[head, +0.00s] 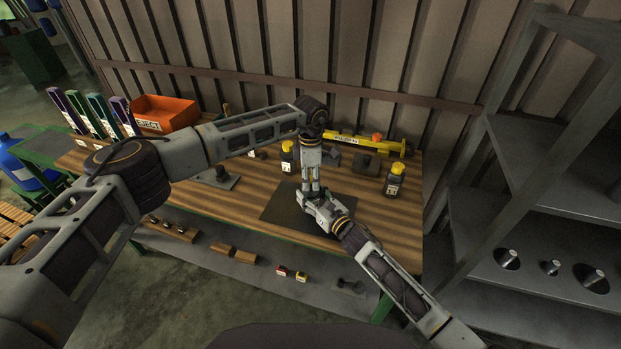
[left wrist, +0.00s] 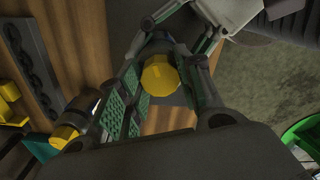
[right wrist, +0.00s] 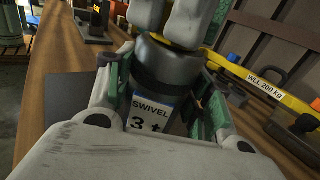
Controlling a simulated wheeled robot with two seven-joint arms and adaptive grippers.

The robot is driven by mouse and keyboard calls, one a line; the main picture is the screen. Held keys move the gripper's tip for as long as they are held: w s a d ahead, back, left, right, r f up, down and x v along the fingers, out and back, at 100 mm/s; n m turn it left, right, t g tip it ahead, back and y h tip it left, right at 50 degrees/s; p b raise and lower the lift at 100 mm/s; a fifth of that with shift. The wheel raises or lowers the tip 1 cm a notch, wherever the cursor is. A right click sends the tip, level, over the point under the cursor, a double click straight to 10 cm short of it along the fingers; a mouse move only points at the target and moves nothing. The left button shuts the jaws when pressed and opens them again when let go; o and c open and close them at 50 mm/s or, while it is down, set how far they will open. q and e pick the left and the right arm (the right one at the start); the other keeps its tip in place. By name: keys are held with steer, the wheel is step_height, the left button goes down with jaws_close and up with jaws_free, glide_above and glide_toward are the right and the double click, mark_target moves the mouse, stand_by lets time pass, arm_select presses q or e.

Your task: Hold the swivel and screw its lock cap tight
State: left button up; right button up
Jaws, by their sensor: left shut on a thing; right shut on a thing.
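The swivel (right wrist: 155,98) is a dark grey cylinder with a white label reading "SWIVEL 3 t". It stands roughly upright between the fingers of my right gripper (head: 322,203), which is shut on it. Its yellow lock cap (left wrist: 164,74) shows between the fingers of my left gripper (head: 312,187), which points straight down and is shut on the cap. A yellow edge of the cap also shows under the left fingers in the right wrist view (right wrist: 164,41). In the head view the grippers mostly hide swivel and cap. Whether the cap is fully seated cannot be told.
Both grippers are over a dark mat (head: 281,207) on the wooden bench. Dark units with yellow tops stand at the left (head: 287,157) and right (head: 395,180). A yellow beam (head: 357,140) lies behind. An orange reject bin (head: 165,113) stands back left. Grey shelving (head: 548,200) flanks the right.

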arm_select(q)
steer(key=shift+r+m, duration=0.1)
steer(key=shift+m, duration=0.5)
steer(key=o, duration=1)
steer(key=shift+r, duration=0.1)
steer(key=shift+r, duration=5.85)
arm_select(e)
steer(key=o, duration=1.5)
steer(key=shift+c, duration=0.2)
